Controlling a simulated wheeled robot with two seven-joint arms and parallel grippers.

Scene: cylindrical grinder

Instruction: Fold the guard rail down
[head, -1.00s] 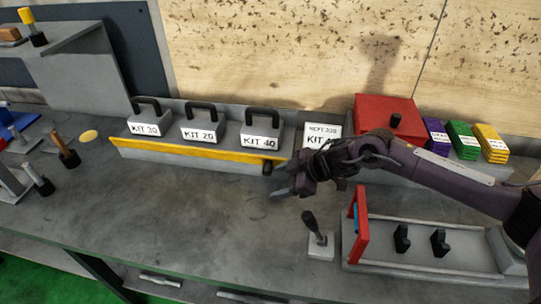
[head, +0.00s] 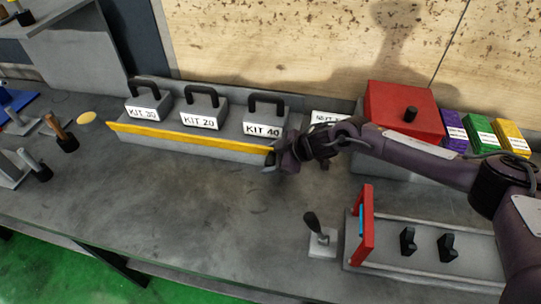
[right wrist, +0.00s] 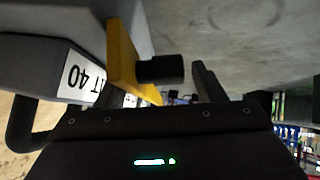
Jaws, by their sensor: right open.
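The yellow guard rail (head: 190,138) stands upright along the front of the kit shelf, in front of the blocks KIT 30 (head: 141,112), KIT 20 (head: 199,121) and KIT 40 (head: 262,129). My right gripper (head: 268,167) is at the rail's right end. In the right wrist view the rail (right wrist: 122,58) shows end-on with its black knob (right wrist: 160,69). The open right gripper (right wrist: 165,92) has one dark finger to the right of the knob; the other finger is mostly hidden near the rail. I cannot tell whether it touches. My left gripper is out of view.
A red box (head: 402,112) and purple, green and yellow stacks stand behind my right arm. A lever (head: 316,228) and a grey tray with a red end plate (head: 365,225) are at the front right. The bench before the rail (head: 190,190) is clear.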

